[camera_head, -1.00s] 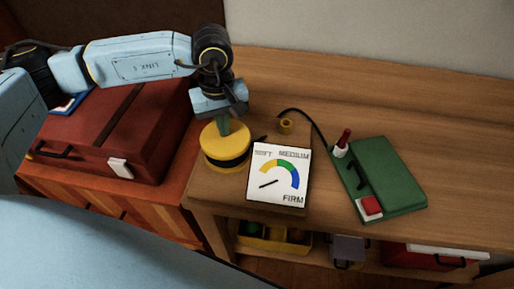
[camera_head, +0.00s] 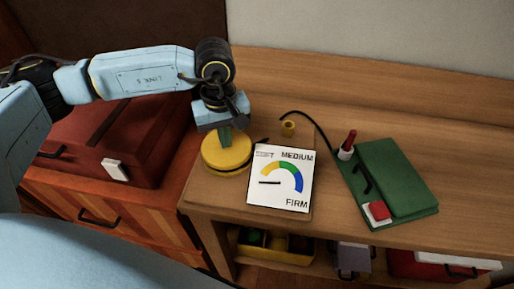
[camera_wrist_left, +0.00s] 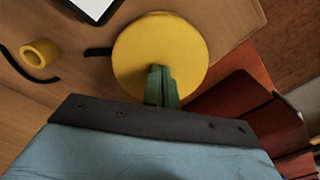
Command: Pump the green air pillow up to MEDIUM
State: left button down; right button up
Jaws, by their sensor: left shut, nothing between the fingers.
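The yellow round pump (camera_head: 226,154) stands at the left end of the wooden table, pressed nearly flat. My left gripper (camera_head: 225,138) is shut, with its green fingertips upright on top of the pump. The left wrist view shows the fingers (camera_wrist_left: 160,85) over the pump's yellow top (camera_wrist_left: 133,55), holding nothing. The white gauge (camera_head: 281,179) beside it has yellow, green and blue bands. Its needle points left, near the soft end of the yellow band. The green air pillow (camera_head: 405,180) lies to the right, with a black hose at its far left. My right gripper is not in view.
A yellow ring (camera_head: 288,128) sits near the hose end. A red-topped white post (camera_head: 347,145) and a red button on a white base (camera_head: 377,212) are at the pillow's left edge. A red case (camera_head: 100,140) stands at left. The back of the table is clear.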

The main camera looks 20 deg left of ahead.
pick_arm(q)
jog(key=shift+r+p, duration=1.45)
jog(key=shift+r, duration=0.85)
jog(key=shift+f, duration=0.2)
jog(key=shift+f+b, duration=1.9)
jog(key=shift+b, duration=0.15)
jog(key=shift+f, duration=0.1)
jog(key=shift+f+b, duration=0.55)
jog(key=shift+b, duration=0.05)
jog(key=shift+r+p, duration=1.55)
jog(key=shift+r, duration=1.2)
jog(key=shift+f, duration=0.1)
